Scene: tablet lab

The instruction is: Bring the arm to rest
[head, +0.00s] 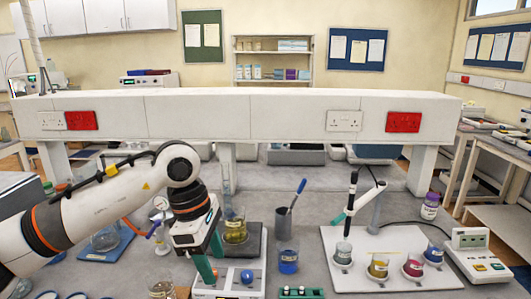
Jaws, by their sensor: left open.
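My left arm (110,205), white with orange bands, comes in from the left and bends down at the elbow. My left gripper (211,258) has teal fingers pointing down, parted and with nothing seen between them. It hangs in front of and left of a beaker of yellow-green liquid (236,232), over the left side of a grey stirrer plate unit (249,278) with a blue knob. I cannot tell whether the fingertips touch the unit. My right gripper does not show.
A blue beaker (288,263) and a grey cup (284,228) with a blue-topped stick stand right of the gripper. A white board (400,284) bears several coloured beakers and a probe stand, beside a meter (479,256). A blue tray (118,250) with glassware is behind my arm.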

